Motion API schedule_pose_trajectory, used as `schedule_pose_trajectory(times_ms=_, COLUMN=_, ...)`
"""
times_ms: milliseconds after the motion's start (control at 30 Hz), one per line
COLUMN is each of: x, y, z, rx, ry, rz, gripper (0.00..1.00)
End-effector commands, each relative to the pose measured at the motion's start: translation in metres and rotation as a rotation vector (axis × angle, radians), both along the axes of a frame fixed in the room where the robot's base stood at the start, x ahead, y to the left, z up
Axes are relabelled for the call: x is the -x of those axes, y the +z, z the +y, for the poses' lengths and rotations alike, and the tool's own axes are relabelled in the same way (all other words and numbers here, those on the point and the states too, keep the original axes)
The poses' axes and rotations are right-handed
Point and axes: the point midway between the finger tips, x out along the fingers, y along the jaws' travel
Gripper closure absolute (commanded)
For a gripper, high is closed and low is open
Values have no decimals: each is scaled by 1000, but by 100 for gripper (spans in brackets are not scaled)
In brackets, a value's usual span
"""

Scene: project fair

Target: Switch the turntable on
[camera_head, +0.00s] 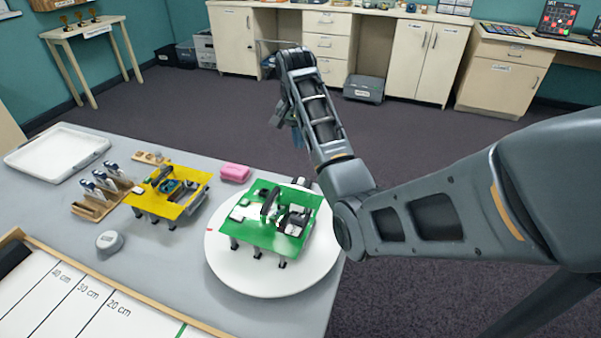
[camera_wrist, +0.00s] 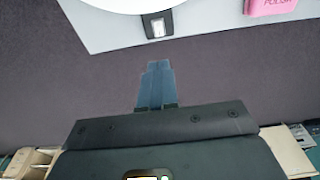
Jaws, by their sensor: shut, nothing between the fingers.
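A small dark switch box (camera_head: 301,182) sits at the disc's far edge. In the wrist view the switch box (camera_wrist: 157,26) shows a pale rocker on top, beside the disc's rim (camera_wrist: 115,4) and close to the table edge. I cannot tell the rocker's position. My gripper (camera_wrist: 159,66) is shut and empty, apart from the switch box, with floor behind its blue fingers. In the head view my arm partly hides it.
A pink block (camera_head: 235,172) lies on the table near the turntable. A yellow model (camera_head: 168,196), a wooden tool rack (camera_head: 95,208), a grey round object (camera_head: 110,242) and a white tray (camera_head: 58,155) are further left. Floor (camera_head: 410,150) beyond the table is open.

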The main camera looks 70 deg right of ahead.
Motion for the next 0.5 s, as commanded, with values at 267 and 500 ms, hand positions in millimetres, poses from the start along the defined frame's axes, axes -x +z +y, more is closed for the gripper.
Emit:
schedule_pose_trajectory(times_ms=267, x=1, y=-51, z=-6, rx=-4, ry=0, rz=3, gripper=100)
schedule_pose_trajectory(times_ms=500, x=0, y=-96, z=-11, rx=-3, ry=-1, rz=3, gripper=100)
